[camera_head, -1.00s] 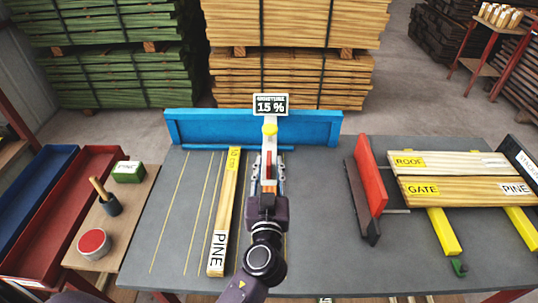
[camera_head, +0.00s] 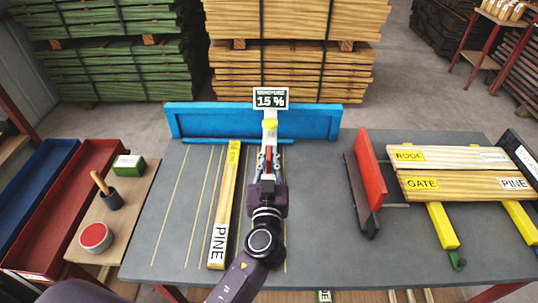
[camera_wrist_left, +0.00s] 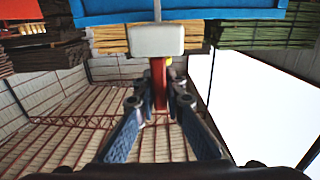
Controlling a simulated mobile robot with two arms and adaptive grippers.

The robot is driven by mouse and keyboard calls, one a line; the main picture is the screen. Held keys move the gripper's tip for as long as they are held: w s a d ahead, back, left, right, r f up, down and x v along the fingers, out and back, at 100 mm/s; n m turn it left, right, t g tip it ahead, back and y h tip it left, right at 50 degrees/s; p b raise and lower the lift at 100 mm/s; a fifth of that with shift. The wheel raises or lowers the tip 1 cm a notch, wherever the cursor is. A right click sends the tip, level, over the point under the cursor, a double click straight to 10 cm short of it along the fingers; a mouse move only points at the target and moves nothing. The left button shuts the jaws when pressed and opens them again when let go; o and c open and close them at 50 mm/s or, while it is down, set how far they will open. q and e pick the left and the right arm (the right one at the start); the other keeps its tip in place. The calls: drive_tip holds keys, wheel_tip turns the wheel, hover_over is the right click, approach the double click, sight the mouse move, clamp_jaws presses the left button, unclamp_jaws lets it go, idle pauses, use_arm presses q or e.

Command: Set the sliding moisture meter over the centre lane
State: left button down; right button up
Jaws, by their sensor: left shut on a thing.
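The moisture meter has a sign reading 15 % (camera_head: 270,98), a yellow knob (camera_head: 270,125) and a red handle (camera_head: 268,153). It stands at the blue beam (camera_head: 205,124) along the table's far edge, to the right of the pine board's far end. My left gripper (camera_head: 268,163) is shut on the red handle. In the left wrist view the red handle (camera_wrist_left: 158,84) rises between my two fingers (camera_wrist_left: 159,103), below a white block (camera_wrist_left: 156,40). The pine board (camera_head: 226,195) lies lengthwise among yellow lane lines, left of my left arm. My right gripper is out of view.
A red fence (camera_head: 370,170) stands right of a clear table strip. Beyond it, labelled boards (camera_head: 455,187) rest on yellow supports.

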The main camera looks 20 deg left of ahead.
use_arm(q)
drive_tip(key=s+a+b, duration=0.1)
drive_tip(key=s+a, duration=0.3)
drive_tip(key=a, duration=0.9)
drive_tip(key=shift+a, duration=0.25)
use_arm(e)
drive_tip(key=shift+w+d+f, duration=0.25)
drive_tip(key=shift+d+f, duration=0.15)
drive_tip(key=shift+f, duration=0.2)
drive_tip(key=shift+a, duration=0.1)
use_arm(q)
drive_tip(key=c, duration=2)
unclamp_jaws()
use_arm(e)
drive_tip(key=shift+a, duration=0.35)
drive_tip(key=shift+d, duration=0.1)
use_arm(q)
drive_tip(key=shift+v, duration=3.8)
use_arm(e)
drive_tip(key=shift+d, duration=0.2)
